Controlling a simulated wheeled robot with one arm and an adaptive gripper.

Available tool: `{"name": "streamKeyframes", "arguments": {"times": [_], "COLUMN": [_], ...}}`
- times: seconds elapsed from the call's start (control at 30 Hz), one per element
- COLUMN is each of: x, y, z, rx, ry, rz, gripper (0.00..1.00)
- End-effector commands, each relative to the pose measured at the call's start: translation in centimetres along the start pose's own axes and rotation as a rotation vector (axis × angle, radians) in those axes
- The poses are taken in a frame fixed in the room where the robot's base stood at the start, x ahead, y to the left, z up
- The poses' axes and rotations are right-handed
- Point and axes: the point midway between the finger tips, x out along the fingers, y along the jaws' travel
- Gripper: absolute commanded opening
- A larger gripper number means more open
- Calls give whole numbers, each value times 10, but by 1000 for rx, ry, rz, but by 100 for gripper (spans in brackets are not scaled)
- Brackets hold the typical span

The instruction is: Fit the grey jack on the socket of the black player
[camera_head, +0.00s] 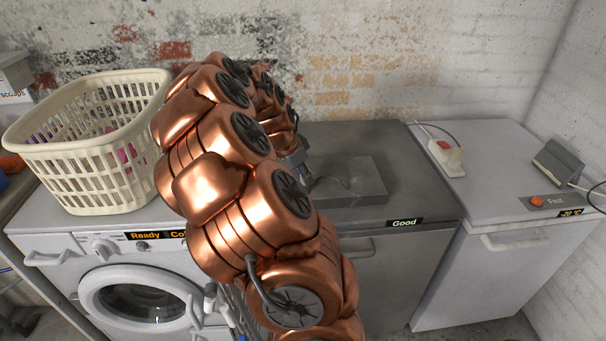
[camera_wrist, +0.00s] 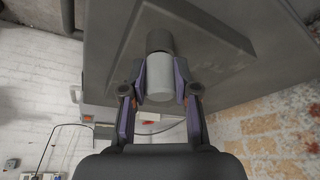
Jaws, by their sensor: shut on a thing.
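In the wrist view my gripper (camera_wrist: 160,82) is shut on the grey jack (camera_wrist: 159,70), a light grey cylinder between its two purple-lined fingers. A darker round piece (camera_wrist: 160,40) lies in line with its far end. I cannot tell whether that piece is part of the jack or the socket, or whether the two touch. Behind it is a raised dark grey slab (camera_wrist: 215,60), which looks like the player; it also shows in the head view (camera_head: 362,188) on the worktop. In the head view my arm hides most of the gripper and the jack.
A cream laundry basket (camera_head: 60,155) stands at the left above a white washing machine (camera_head: 85,250). A white block with a red top (camera_head: 450,158) and a grey box (camera_head: 559,160) stand at the right. Worktop (camera_head: 415,190) right of the slab is clear.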

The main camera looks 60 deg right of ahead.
Motion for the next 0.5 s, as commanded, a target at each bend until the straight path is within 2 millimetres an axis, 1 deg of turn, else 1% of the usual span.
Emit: {"name": "streamKeyframes", "arguments": {"times": [0.3,0.33,0.5], "x": [7,6,6], "y": [0,0,0], "z": [3,3,3], "rx": [0,0,0], "ry": [0,0,0], "rz": [0,0,0], "gripper": [0,32,50]}}
